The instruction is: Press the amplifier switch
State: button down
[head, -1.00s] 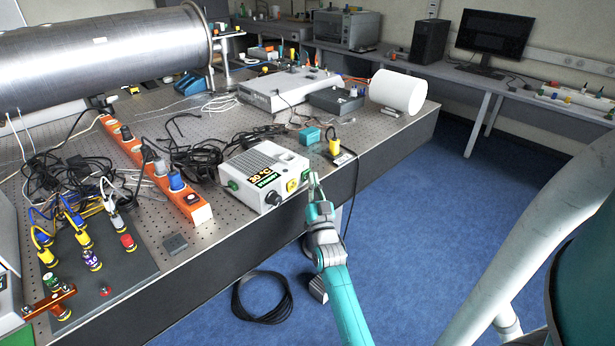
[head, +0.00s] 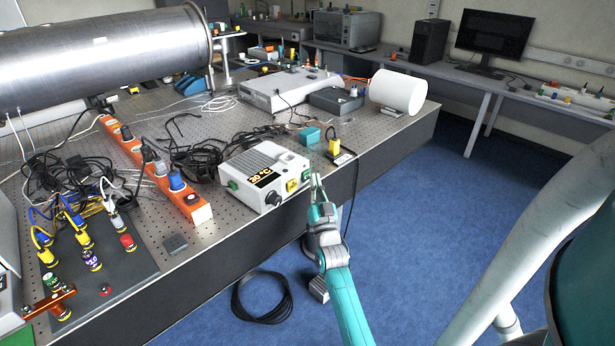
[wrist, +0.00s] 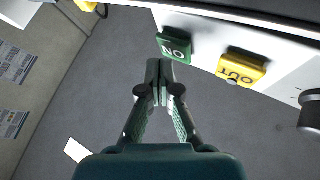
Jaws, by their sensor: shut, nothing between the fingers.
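The green switch (head: 306,174) is on the front right of a white box (head: 275,165), presumably the amplifier. In the wrist view it is a raised green square (wrist: 174,47) marked ON, seen upside down. A yellow OUT socket (wrist: 242,68) is beside it. My gripper (head: 316,178) is shut and empty, in front of the box at its right end. In the wrist view its fingertips (wrist: 160,70) are just below and left of the switch; I cannot tell whether they touch it. The box's display (head: 263,177) shows 20 °C in orange.
A black knob (wrist: 310,110) sticks out of the same front face. A yellow plug (head: 334,148) with a black cable stands right of the box. An orange power strip (head: 155,175) lies to its left.

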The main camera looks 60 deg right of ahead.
jog(key=shift+s, duration=0.25)
jog(key=s, duration=0.5)
jog(key=shift+a, duration=0.35)
dwell(0.9)
jog(key=s+a+f+n+y, duration=0.2)
jog(key=s+a+f+y, duration=0.15)
jog(key=a, duration=0.65)
jog(key=s+a+f+n+t+y, duration=0.15)
jog(key=a+f, duration=0.25)
jog(key=a, duration=0.5)
jog(key=s+a+f+n+y, duration=0.2)
jog(key=s+a+f+y, duration=0.15)
jog(key=a, duration=0.65)
jog(key=s+a+r+n+g+y, duration=0.1)
jog(key=s+a+n+y, duration=0.2)
jog(key=s+a, duration=0.4)
jog(key=s+a+r+n+g+y, duration=0.2)
jog(key=s+a+y, duration=0.3)
jog(key=s, duration=0.8)
jog(key=a+n, duration=0.1)
jog(key=a, duration=0.2)
